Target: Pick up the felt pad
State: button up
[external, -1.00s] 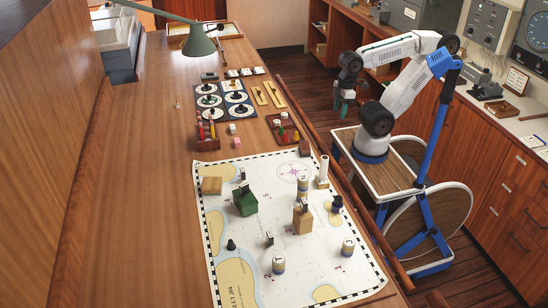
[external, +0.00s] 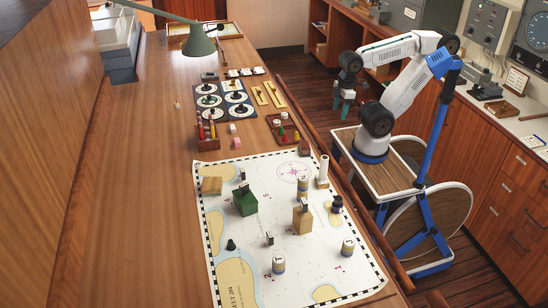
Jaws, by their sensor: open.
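My gripper (external: 347,101) hangs from the raised arm beyond the right edge of the chart table, pointing down. Its fingers are open with nothing seen between them. It is well apart from everything on the table. I cannot single out the felt pad for certain among the small items. The dark blue panels with round pale discs (external: 239,105) and the small red-brown tray with coloured pieces (external: 283,128) lie on the table to the left of my gripper.
A chart (external: 330,262) covers the near table, with a green block (external: 245,203), a tan block (external: 303,221) and several small cylinders on it. A desk lamp (external: 198,42) overhangs the far end. A wooden rail (external: 345,186) runs along the table's right edge. The table's left side is clear.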

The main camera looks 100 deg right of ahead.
jog(key=w+d+f+m+y, duration=0.2)
jog(key=w+f+m+y, duration=0.1)
jog(key=w+m+y, duration=0.1)
jog(key=w+d+f+m+y, duration=0.2)
jog(key=w+m+y, duration=0.2)
jog(key=m, duration=0.5)
jog(key=w+d+f+m+y, duration=0.2)
jog(key=w+f+m+y, duration=0.1)
jog(key=w+m+y, duration=0.2)
jog(key=shift+w+d+f+m+t, duration=0.1)
jog(key=shift+w+f+m+t, duration=0.2)
jog(key=shift+w+m, duration=0.55)
jog(key=shift+w+f, duration=0.1)
send_near(305, 149)
jog(key=f, duration=0.1)
jog(key=a+f, duration=0.2)
jog(key=f, duration=0.1)
jog(key=shift+s, duration=0.2)
jog(key=c, duration=1.1)
